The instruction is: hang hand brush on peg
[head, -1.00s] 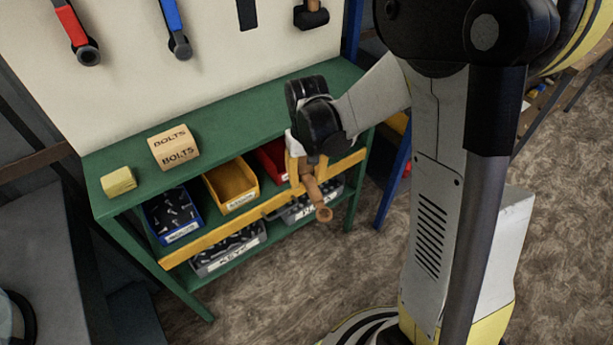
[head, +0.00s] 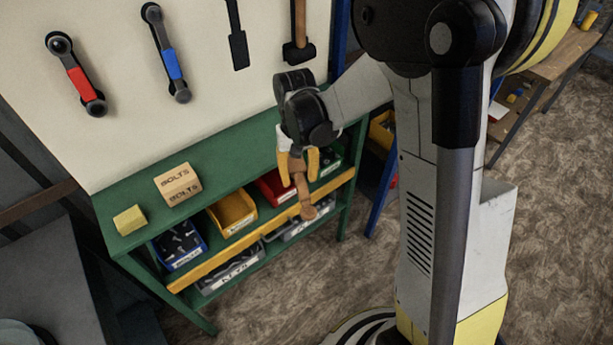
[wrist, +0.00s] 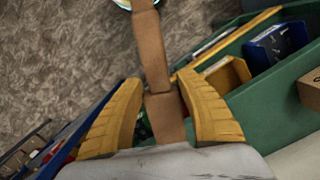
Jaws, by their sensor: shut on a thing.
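The hand brush (head: 303,190) shows as a brown wooden handle with a rounded end, hanging down from my gripper (head: 298,168) in the head view. The yellow fingers are shut on it. In the wrist view the brush (wrist: 152,50) runs between the two fingers (wrist: 160,105) toward the top edge, where its end is cut off near a pale round shape. No bristles can be made out. My gripper is in front of the green bench's right part. The pale tool board (head: 205,80) stands behind the bench; I cannot make out a bare peg on it.
A red wrench (head: 76,75), a blue wrench (head: 167,55), a black tool (head: 237,40) and a hammer (head: 300,35) hang on the board. A BOLTS box (head: 178,184) and yellow block (head: 129,220) sit on the green bench (head: 225,160). Bins fill the shelves below.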

